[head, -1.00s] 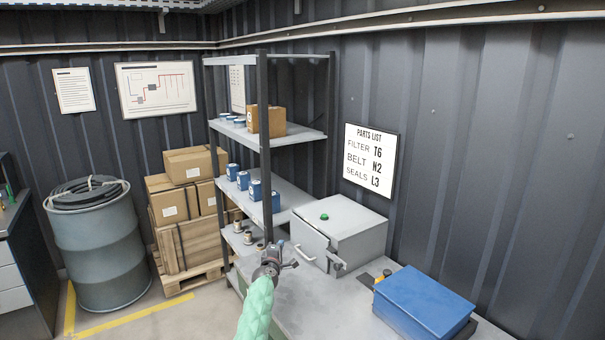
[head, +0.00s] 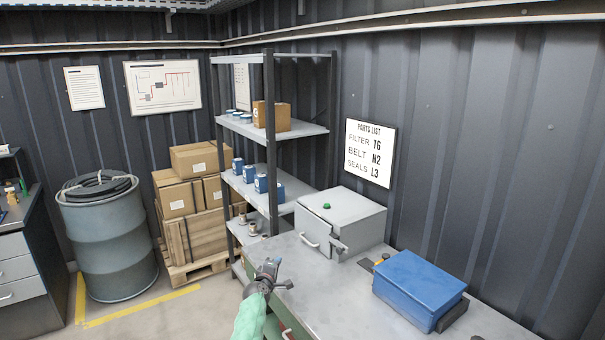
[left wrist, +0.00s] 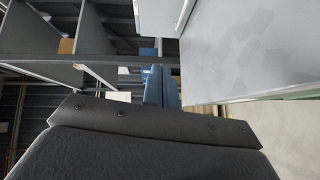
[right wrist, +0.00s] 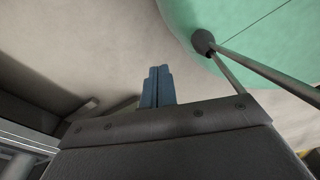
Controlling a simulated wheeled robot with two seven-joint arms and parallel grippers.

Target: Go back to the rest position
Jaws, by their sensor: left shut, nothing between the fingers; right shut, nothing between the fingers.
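My left gripper (head: 272,268) is at the near left end of the workbench, in front of the grey box and apart from it. In the left wrist view its blue fingers (left wrist: 161,85) are together with nothing between them. The shelf rack shows behind them there. My right gripper is outside the head view. In the right wrist view its blue fingers (right wrist: 157,88) are together and empty, with bare floor behind and a pale green surface at upper right.
The workbench (head: 325,300) carries a grey box (head: 345,220) with a green button and a blue case (head: 420,285). A shelf rack (head: 270,150) stands behind. Boxes on a pallet (head: 195,270) and a drum (head: 108,240) stand at left. Floor before them is clear.

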